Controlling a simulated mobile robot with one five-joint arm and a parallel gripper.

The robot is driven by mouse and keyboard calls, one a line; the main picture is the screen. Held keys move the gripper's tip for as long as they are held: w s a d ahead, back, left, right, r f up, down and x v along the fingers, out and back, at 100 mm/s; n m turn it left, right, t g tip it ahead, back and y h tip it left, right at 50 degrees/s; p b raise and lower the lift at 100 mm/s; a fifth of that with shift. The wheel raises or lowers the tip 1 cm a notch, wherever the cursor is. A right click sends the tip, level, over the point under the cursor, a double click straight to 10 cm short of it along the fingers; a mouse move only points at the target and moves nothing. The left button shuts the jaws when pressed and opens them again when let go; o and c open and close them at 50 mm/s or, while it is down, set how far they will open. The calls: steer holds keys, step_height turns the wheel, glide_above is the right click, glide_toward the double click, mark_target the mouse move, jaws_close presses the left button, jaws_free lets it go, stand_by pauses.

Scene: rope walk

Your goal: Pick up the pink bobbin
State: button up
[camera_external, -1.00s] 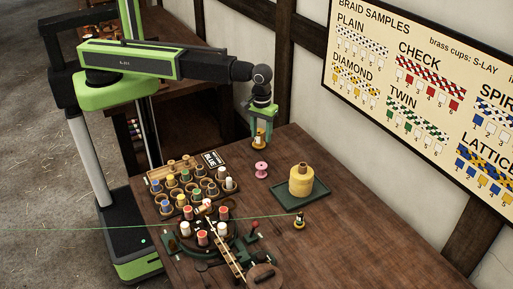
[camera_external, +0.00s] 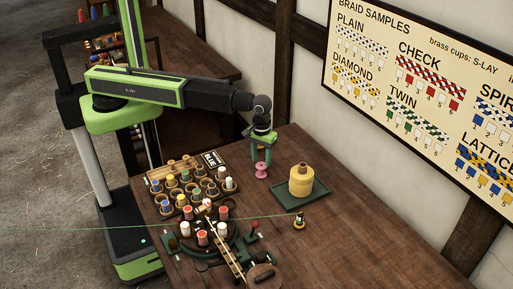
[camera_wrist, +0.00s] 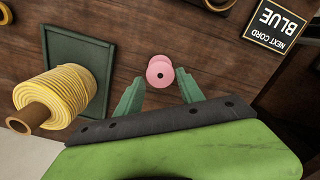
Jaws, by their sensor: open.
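The pink bobbin (camera_external: 261,170) stands on the wooden table, left of the green tray. My gripper (camera_external: 261,158) is just above it, pointing down, with its fingers apart. In the wrist view the pink bobbin (camera_wrist: 159,72) shows end-on, just beyond and between the two green fingertips (camera_wrist: 159,84). Nothing is held. The external view does not show clearly how much height is left between the fingertips and the bobbin.
A yellow cord spool (camera_external: 301,181) stands on the green tray (camera_external: 318,194) to the right. A rack of several colored bobbins (camera_external: 154,184) and the "BLUE" sign (camera_external: 212,158) are to the left. A round braiding stand (camera_external: 250,248) is in front. The table's right side is clear.

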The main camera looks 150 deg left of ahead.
mark_target(261, 166)
step_height(261, 166, down, 6)
steer(key=b, duration=0.6)
steer(key=shift+r, duration=0.2)
steer(key=c, duration=0.9)
steer(key=shift+r+p, duration=0.1)
steer(key=shift+p, duration=0.2)
steer(key=shift+c, duration=0.2)
steer(key=r+p, duration=0.5)
steer(key=shift+d, duration=0.4)
steer(key=w+d+r+p, duration=0.1)
steer(key=d+r+p, duration=0.4)
steer(key=d, duration=0.5)
steer(key=shift+w+d+r+p, duration=0.4)
